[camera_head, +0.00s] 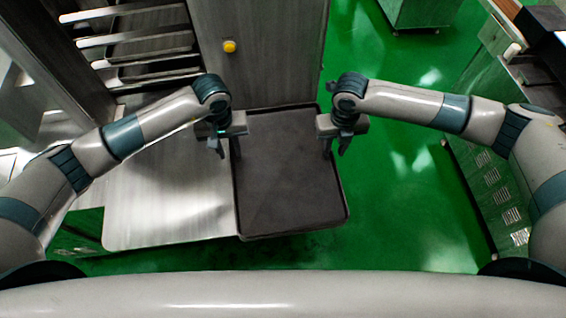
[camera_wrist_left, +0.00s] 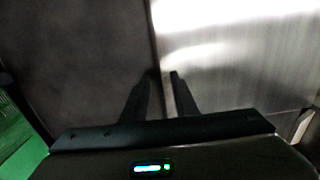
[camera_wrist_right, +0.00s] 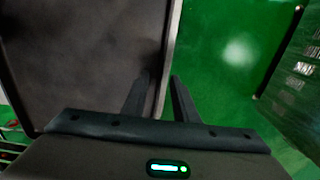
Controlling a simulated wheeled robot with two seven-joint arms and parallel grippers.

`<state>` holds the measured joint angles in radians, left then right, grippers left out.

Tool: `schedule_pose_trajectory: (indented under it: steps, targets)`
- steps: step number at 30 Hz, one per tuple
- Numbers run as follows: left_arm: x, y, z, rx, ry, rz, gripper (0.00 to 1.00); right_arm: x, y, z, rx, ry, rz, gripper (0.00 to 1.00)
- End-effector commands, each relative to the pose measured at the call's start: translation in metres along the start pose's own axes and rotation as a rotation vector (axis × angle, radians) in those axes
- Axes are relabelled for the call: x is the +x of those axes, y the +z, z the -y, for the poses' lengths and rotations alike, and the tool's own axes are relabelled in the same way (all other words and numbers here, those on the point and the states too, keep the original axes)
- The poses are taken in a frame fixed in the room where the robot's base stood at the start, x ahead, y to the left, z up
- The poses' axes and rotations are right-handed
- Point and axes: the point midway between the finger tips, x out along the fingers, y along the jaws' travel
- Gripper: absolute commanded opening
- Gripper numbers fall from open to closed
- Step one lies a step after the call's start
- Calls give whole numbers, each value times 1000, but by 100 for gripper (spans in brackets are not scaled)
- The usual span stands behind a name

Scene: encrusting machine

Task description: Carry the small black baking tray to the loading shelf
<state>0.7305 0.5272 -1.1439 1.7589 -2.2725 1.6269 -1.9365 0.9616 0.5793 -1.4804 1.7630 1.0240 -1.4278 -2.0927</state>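The black baking tray (camera_head: 287,185) lies flat in the middle of the head view, with green floor along its right and front sides. My left gripper (camera_head: 226,148) has its fingers on either side of the tray's left rim. My right gripper (camera_head: 335,148) has its fingers on either side of the right rim. Both wrist views show the rim between the narrowly spaced fingers, the left one (camera_wrist_left: 160,85) and the right one (camera_wrist_right: 160,85). A flat steel surface (camera_head: 165,205) adjoins the tray's left side; I cannot tell whether it is the loading shelf.
A rack (camera_head: 140,45) with several trays stands at the upper left. A steel cabinet with a yellow button (camera_head: 229,46) rises behind the tray. A green-sided machine (camera_head: 490,185) stands to the right. Open green floor (camera_head: 400,190) lies between it and the tray.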

Motion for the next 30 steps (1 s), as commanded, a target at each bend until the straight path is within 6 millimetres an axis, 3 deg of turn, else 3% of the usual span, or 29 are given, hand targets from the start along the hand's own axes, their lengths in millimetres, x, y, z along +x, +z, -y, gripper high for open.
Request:
schedule_pose_trajectory:
  steps: [14, 18, 30]
  targets:
    - [10, 0, 0, 1, -1, 0, 27, 10, 0, 0, -1, -1, 1, 27]
    - [10, 0, 0, 1, -1, 0, 0, 10, 0, 0, 0, -1, 1, 0]
    - [10, 0, 0, 0, -1, 0, 0, 10, 0, 0, 0, -1, 0, 0]
